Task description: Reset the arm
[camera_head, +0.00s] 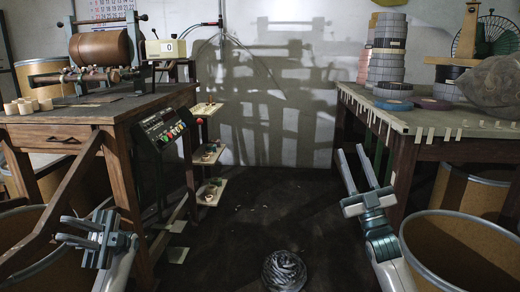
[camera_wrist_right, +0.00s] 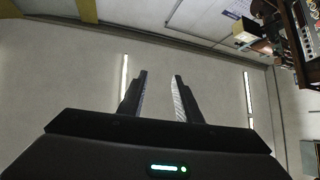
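My left gripper (camera_head: 82,231) is low at the left in the head view, in front of the left workbench and over a drum. Its fingers point left, and I cannot tell how far apart they are. My right gripper (camera_head: 360,167) points up in the middle right of the head view, near the left edge of the right table. Its two fingers are apart with nothing between them. The right wrist view also shows the right gripper's fingers (camera_wrist_right: 160,95) open and empty against the pale wall.
The left workbench (camera_head: 60,120) carries a winding machine (camera_head: 100,48) with a brown roll. The right table (camera_head: 425,118) carries stacked tape rolls (camera_head: 388,45) and a grey sack (camera_head: 492,85). Open drums (camera_head: 455,245) stand at both front sides. The middle floor (camera_head: 265,205) is mostly clear.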

